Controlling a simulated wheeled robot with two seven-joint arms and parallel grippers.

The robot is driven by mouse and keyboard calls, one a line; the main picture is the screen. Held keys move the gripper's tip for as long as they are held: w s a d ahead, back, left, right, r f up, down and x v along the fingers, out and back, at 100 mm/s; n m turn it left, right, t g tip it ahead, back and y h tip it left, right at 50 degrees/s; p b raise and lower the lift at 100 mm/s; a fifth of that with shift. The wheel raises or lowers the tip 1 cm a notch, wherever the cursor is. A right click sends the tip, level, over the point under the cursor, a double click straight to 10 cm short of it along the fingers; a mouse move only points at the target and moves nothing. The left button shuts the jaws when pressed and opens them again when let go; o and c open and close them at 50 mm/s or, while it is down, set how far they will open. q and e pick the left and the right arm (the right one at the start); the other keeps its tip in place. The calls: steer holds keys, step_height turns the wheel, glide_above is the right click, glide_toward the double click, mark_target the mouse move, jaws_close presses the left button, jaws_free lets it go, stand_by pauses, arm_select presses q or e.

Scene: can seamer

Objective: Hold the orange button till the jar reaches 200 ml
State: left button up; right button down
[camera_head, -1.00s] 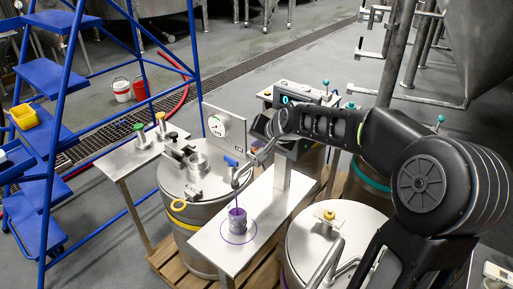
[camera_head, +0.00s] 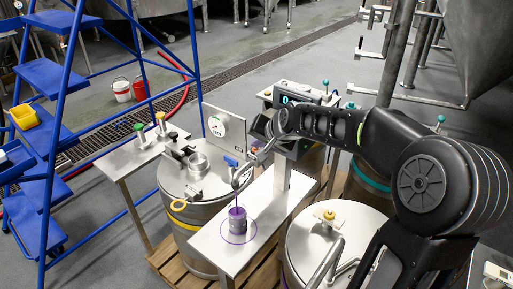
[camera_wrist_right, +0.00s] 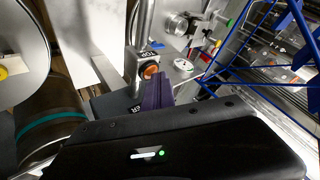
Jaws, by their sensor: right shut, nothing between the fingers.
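The jar (camera_head: 238,224) stands upright on the metal stand plate (camera_head: 213,244), inside a thin purple ring. A thin purple stream (camera_head: 237,193) runs down into it from the spout above. Its level marks are too small to read. The orange button (camera_wrist_right: 151,71) shows in the right wrist view, on a grey housing. My right gripper (camera_head: 258,152) is shut and empty at the filler housing. In the wrist view its dark purplish fingers (camera_wrist_right: 158,92) are right beside the button; contact cannot be told. The button is hidden in the head view. My left gripper is out of view.
A steel drum (camera_head: 204,213) with a gauge plate (camera_head: 224,128) stands behind the jar. Another drum (camera_head: 318,243) is at the front right. A side table (camera_head: 130,158) and blue steps (camera_head: 45,135) are at the left. My right arm spans the right side.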

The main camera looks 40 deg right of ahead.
steer(key=shift+r, duration=0.1)
stand_by(0.7)
steer(key=shift+r+p, duration=0.7)
steer(key=shift+r, duration=0.05)
step_height(320, 180, up, 5)
steer(key=p, duration=0.4)
stand_by(1.1)
